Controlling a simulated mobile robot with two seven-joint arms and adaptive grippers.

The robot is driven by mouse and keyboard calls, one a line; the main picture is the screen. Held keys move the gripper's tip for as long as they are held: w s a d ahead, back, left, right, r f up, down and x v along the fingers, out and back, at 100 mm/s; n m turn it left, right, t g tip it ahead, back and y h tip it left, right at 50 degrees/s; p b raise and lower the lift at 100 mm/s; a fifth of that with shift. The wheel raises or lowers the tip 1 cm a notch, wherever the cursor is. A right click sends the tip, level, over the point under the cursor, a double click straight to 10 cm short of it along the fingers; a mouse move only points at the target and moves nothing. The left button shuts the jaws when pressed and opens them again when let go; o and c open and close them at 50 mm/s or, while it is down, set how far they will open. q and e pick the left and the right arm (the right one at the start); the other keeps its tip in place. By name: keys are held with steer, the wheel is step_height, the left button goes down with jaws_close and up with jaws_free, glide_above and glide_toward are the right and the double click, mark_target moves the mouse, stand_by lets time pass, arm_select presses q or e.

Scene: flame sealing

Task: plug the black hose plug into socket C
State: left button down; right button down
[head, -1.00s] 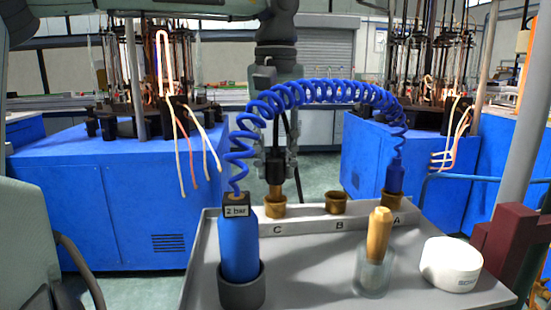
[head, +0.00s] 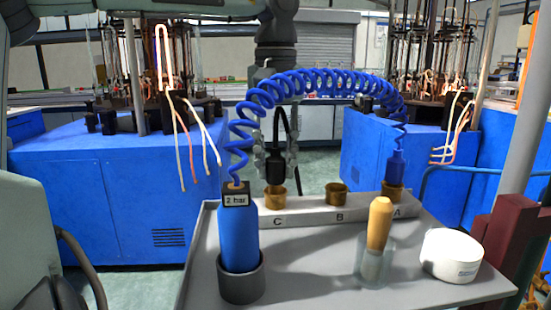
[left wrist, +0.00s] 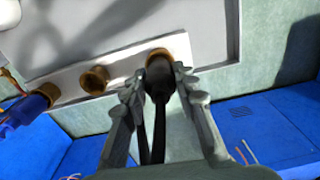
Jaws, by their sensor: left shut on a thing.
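The black hose plug (head: 275,172) is upright at socket C (head: 275,200), the brass cup by the letter C. Its brass tip is hidden, and its black lower end meets the cup's rim in the head view. In the left wrist view the plug (left wrist: 158,76) overlaps the brass cup (left wrist: 172,47); how deep it sits I cannot tell. My left gripper (head: 275,158) is shut on the plug from above, partly behind the blue coil. Its fingers also show in the left wrist view (left wrist: 156,85), on both sides of the plug. My right gripper is not in view.
Empty socket B (head: 336,194) is to the right. Socket A holds a blue plug (head: 396,168) with a coiled blue hose (head: 325,82) arching to a blue "2 bar" bottle (head: 239,235). A wooden-handled tool (head: 379,222) in a glass and a white round box (head: 452,255) stand on the grey tray (head: 310,280).

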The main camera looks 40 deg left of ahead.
arm_select(q)
steer(key=shift+f, duration=0.35)
steer(key=c, duration=1.1)
jaws_free()
steer(key=shift+r, duration=0.1)
steer(key=shift+r+p, duration=0.5)
steer(key=shift+r, duration=3.9)
